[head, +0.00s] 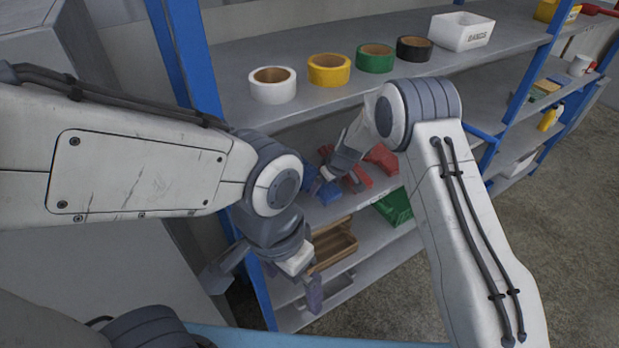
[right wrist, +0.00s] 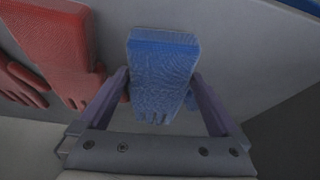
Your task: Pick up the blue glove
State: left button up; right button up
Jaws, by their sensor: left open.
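The blue glove (right wrist: 163,72) lies on the grey shelf, between the two fingers of my right gripper (right wrist: 160,88) in the right wrist view. Its cuff points away from the gripper and its fingers point back toward the palm. The fingertips are close to its side edges; whether they press on it I cannot tell. In the head view my right gripper (head: 335,174) is over the middle shelf, beside blue gloves (head: 322,189) partly hidden by it. My left gripper (head: 265,287) is open and empty, lower down in front of the shelf unit.
Red gloves (right wrist: 58,50) lie just left of the blue glove; red items (head: 381,158) show in the head view. A green crate (head: 395,206) and a brown box (head: 334,244) sit lower. Tape rolls (head: 273,85) and a white bin (head: 461,31) stand on the top shelf. Blue posts (head: 192,60) flank the shelves.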

jog(key=c, duration=0.9)
